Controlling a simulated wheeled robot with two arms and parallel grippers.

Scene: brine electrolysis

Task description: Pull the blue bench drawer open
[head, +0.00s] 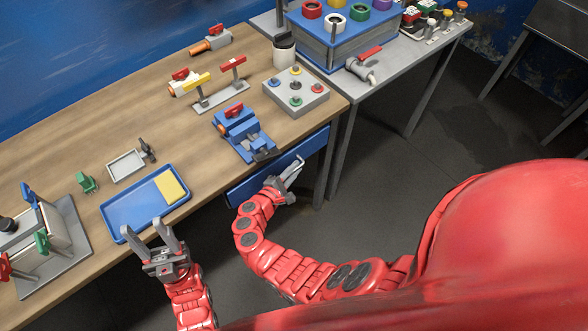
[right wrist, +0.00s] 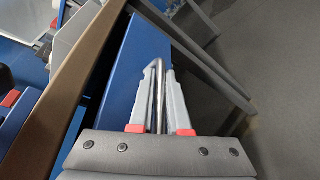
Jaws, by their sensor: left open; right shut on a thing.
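The blue bench drawer (head: 312,149) sits under the front edge of the wooden bench. Its blue front also shows in the right wrist view (right wrist: 128,68). My right gripper (head: 292,172) is at the drawer front, with its fingers shut on the metal drawer handle (right wrist: 158,70). In the right wrist view my right gripper (right wrist: 160,100) has one finger on each side of the handle bar. In the head view the fingers partly hide the handle. I cannot tell how far the drawer stands out. My left gripper (head: 165,238) is open and empty, near the blue tray at the bench's front edge.
On the wooden bench (head: 110,125) are a blue tray (head: 118,218) with a yellow sponge-like block (head: 171,187), a blue vise-like device (head: 245,138) and a grey button box (head: 296,92). A grey table (head: 410,50) stands at the right. The floor before the drawer is clear.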

